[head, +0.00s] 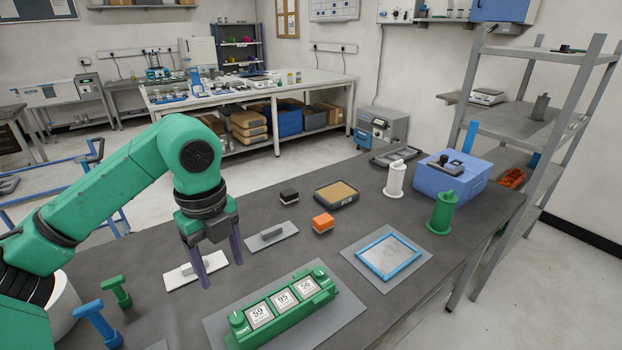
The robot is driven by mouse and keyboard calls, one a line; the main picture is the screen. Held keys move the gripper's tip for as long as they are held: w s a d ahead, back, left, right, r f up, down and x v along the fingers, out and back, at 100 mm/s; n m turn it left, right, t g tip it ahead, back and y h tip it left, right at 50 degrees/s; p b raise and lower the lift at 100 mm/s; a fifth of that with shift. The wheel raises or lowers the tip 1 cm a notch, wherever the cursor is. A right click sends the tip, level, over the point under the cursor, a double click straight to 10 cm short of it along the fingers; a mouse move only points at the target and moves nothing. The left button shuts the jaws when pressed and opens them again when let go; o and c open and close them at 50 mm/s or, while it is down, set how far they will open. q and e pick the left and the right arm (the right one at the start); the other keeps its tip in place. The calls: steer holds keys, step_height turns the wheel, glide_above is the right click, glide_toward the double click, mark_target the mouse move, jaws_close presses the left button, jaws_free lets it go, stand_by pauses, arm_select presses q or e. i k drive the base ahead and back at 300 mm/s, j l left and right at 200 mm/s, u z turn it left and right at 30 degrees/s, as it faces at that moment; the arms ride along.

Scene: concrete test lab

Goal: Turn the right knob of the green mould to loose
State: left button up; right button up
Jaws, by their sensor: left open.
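The green mould (280,316) lies on a grey plate at the front middle of the dark table. It holds three pale square blocks marked 59, 95 and 56. A small green knob (319,272) stands at its right end, and another knob (237,318) at its left end. I cannot tell the setting of either knob. My left gripper (223,275) points down with its two fingers apart and nothing between them. It is above the table, behind and left of the mould, away from the right knob. My right gripper is out of the picture.
A blue-framed tray (388,256) lies right of the mould. Behind are an orange block (323,223), a black block (289,196), a sand-filled tray (337,194), white and green spools, and a blue box (450,182). Green and blue T-handled tools stand front left. A metal shelf borders the right.

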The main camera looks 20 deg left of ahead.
mark_target(320, 271)
steer(key=k+l, duration=1.2)
steer(key=l, duration=0.15)
